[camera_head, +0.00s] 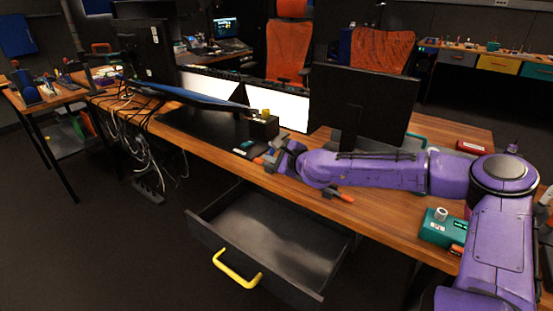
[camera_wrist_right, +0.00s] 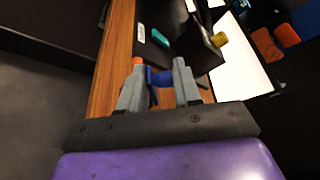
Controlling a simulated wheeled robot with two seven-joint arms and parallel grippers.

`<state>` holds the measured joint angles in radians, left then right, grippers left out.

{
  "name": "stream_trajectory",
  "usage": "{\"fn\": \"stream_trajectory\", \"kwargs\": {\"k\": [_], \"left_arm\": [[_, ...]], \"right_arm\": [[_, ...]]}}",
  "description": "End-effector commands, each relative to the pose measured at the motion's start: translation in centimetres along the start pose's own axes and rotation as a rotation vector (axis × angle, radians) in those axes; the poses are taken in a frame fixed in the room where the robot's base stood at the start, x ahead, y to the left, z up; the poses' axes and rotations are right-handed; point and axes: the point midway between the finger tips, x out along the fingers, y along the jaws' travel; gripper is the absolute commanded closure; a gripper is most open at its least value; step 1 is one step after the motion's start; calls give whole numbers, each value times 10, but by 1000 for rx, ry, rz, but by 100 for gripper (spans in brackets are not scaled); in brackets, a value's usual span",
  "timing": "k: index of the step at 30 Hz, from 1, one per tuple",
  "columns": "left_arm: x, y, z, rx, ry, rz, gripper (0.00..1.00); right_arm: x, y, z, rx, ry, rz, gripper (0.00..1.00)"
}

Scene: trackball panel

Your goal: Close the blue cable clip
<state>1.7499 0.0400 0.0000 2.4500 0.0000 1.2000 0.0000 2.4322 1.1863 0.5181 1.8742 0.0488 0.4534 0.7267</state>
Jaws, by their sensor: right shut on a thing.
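The blue cable clip (camera_wrist_right: 158,77) sits between my right gripper's fingers (camera_wrist_right: 159,72) in the right wrist view. The fingers are shut on it and cover its sides, so I cannot tell whether the clip itself is open or closed. An orange piece (camera_wrist_right: 138,61) shows at the left fingertip. In the head view my right gripper (camera_head: 274,155) is low over the front edge of the wooden desk (camera_head: 215,142), and the clip is too small to make out there. My left gripper is not in view.
A black box (camera_head: 264,129) with a yellow knob (camera_head: 265,113) stands just beyond the gripper. A teal item (camera_wrist_right: 160,38) lies on a black surface nearby. An open drawer (camera_head: 275,240) with a yellow handle juts out below the desk. A monitor (camera_head: 365,105) stands behind my right arm.

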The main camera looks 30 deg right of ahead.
Motion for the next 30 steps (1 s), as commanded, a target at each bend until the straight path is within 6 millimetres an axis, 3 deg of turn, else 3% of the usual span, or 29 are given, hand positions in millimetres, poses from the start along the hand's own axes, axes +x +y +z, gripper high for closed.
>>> {"fn": "stream_trajectory", "kwargs": {"k": [1,3,15,30], "left_arm": [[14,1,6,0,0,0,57],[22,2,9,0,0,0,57],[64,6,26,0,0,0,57],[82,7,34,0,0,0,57]], "right_arm": [[2,7,-4,-40,0,-20,98],[1,11,-3,-100,0,-46,98],[1,29,-2,-396,2,-169,98],[1,36,-2,-547,4,-230,97]]}}
